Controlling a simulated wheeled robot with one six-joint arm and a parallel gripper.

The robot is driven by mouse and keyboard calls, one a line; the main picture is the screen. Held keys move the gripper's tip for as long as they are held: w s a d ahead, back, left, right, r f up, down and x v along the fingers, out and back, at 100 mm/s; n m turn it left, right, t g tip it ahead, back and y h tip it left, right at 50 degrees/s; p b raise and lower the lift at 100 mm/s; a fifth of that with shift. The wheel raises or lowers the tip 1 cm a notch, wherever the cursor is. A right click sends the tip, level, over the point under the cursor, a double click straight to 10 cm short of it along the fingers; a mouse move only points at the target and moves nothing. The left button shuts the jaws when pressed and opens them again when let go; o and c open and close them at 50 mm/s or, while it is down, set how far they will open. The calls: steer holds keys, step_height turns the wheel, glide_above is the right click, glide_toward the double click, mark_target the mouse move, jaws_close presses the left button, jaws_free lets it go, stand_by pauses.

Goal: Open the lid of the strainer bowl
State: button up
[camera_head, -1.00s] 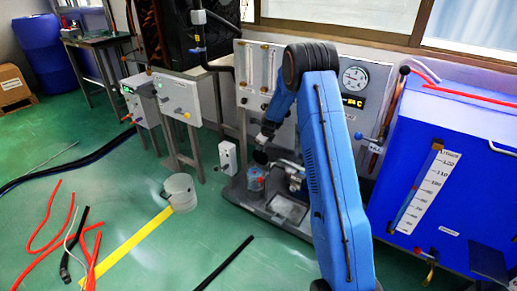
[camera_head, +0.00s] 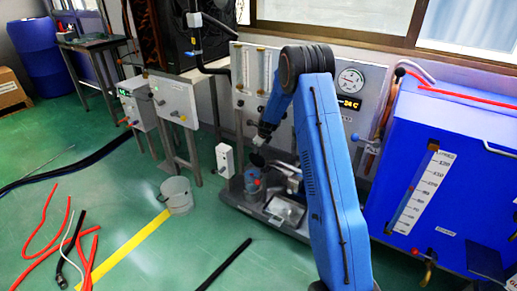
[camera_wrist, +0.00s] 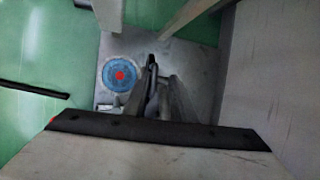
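The strainer bowl (camera_head: 252,184) is a small upright grey cylinder on the base of the grey rig. In the wrist view its round blue lid (camera_wrist: 110,80) with a red centre shows from above, left of the middle, and looks seated. My gripper (camera_head: 258,158) is dark and small in the head view, just above the bowl and apparently apart from it. In the wrist view a dark bar spans the lower part, and dark narrow shapes stand right of the lid. I cannot tell fingers from rig piping there, nor the finger gap.
Metal piping (camera_head: 288,172) stands close right of the bowl. The rig's panel (camera_head: 349,110) rises behind, with a gauge. A blue tank (camera_head: 440,150) is at right. A grey bucket (camera_head: 177,196) and loose red hoses (camera_head: 45,225) are on the green floor at left.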

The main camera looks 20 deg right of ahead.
steer(key=v, duration=1.7)
steer(key=shift+r, duration=0.2)
steer(key=shift+d, duration=0.1)
steer(key=s+a+r+n, duration=0.3)
steer(key=s+r+n, duration=0.25)
steer(key=s, duration=0.35)
steer(key=s+a+r+n, duration=0.4)
steer(key=s+r, duration=0.2)
steer(key=s, duration=0.3)
steer(key=s+a+r+n, duration=0.3)
steer(key=s+r+n, duration=0.25)
steer(key=s, duration=0.25)
steer(key=s+a+n, duration=0.3)
steer(key=s+n, duration=1)
steer(key=s, duration=1.6)
steer(key=shift+s+f+g, duration=0.25)
steer(key=shift+f+g, duration=0.05)
steer(key=shift+f, duration=0.05)
